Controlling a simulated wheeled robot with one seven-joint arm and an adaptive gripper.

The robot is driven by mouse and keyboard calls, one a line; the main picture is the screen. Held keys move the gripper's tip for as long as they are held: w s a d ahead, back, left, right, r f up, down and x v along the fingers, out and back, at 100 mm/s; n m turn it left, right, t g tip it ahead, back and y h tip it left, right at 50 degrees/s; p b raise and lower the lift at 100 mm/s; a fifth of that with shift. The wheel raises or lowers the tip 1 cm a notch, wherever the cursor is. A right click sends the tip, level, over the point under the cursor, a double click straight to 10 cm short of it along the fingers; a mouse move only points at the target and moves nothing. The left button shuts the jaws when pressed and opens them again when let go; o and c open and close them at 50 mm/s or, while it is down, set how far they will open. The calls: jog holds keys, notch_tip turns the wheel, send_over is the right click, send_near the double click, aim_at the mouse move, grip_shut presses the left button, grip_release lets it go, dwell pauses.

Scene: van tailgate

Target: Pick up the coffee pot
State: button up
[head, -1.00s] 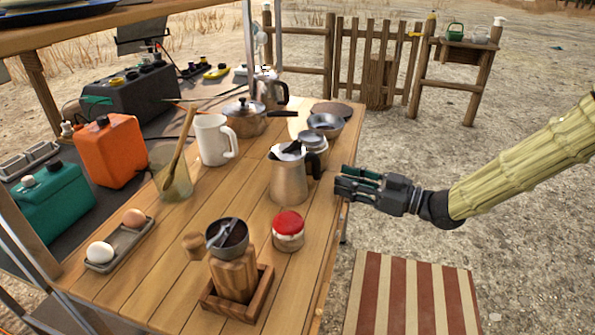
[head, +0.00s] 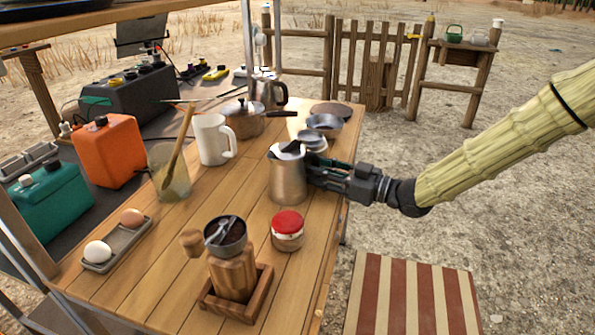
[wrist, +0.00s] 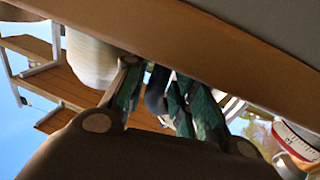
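A silver coffee pot (head: 287,180) with a dark handle stands upright on the wooden tabletop near its right edge. In the wrist view its pale metal body (wrist: 92,60) shows upside down at upper left. My gripper (head: 318,172) is at the handle side of the pot, reaching in from the right. In the wrist view my gripper's green-padded fingers (wrist: 158,98) stand apart, with the dark handle (wrist: 155,88) between them. The fingers look open around the handle; exact contact is hard to tell. In the head view the handle is mostly hidden by the fingers.
A red-lidded jar (head: 287,231) stands in front of the pot. Metal bowls (head: 324,124) and a small metal container (head: 313,141) are behind it. A white mug (head: 212,140) and lidded saucepan (head: 245,120) stand to the left. A wooden grinder (head: 232,270) is at the front.

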grip_shut()
